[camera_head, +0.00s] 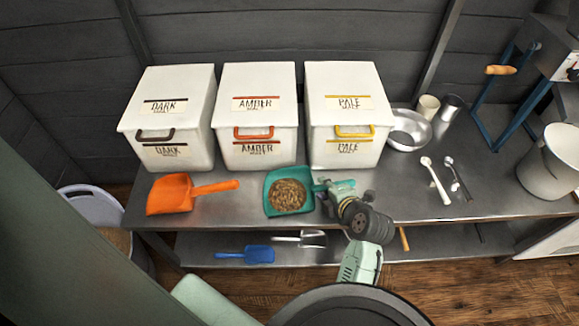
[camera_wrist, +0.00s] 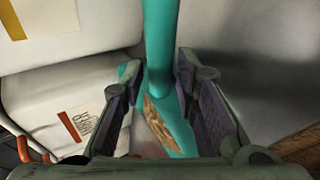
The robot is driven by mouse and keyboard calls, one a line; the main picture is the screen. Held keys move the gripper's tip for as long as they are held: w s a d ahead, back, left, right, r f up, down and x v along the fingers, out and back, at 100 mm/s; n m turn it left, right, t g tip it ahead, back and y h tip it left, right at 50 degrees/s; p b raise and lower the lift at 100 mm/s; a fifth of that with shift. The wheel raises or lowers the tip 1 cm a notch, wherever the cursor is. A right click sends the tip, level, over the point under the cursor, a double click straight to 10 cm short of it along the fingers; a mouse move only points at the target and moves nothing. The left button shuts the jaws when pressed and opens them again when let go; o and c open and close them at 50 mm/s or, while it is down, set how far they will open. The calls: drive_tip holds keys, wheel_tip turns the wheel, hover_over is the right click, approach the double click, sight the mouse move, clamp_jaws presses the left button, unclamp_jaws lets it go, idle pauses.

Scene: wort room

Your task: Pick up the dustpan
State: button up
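The teal dustpan (camera_head: 274,207) sits on the metal bench in front of the bins, with brown grain (camera_head: 288,195) in its pan. Its handle points right, towards my gripper (camera_head: 325,193). In the wrist view the teal handle (camera_wrist: 160,40) runs between the two fingers of my gripper (camera_wrist: 160,75), and part of the grain (camera_wrist: 158,122) shows past them. The fingers stand on either side of the handle. I cannot tell whether both pads touch it. In the head view my gripper hides the handle's end.
Three white bins marked DARK (camera_head: 165,110), AMBER (camera_head: 258,120) and PALE (camera_head: 347,115) stand behind. An orange scoop (camera_head: 170,195) lies left. A steel bowl (camera_head: 411,130), cups and two spoons are right. A blue scoop (camera_head: 258,253) and a metal scoop (camera_head: 314,238) lie on the lower shelf.

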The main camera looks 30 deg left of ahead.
drive_tip(key=shift+c, duration=0.6)
clamp_jaws()
drive_tip(key=shift+r, duration=0.2)
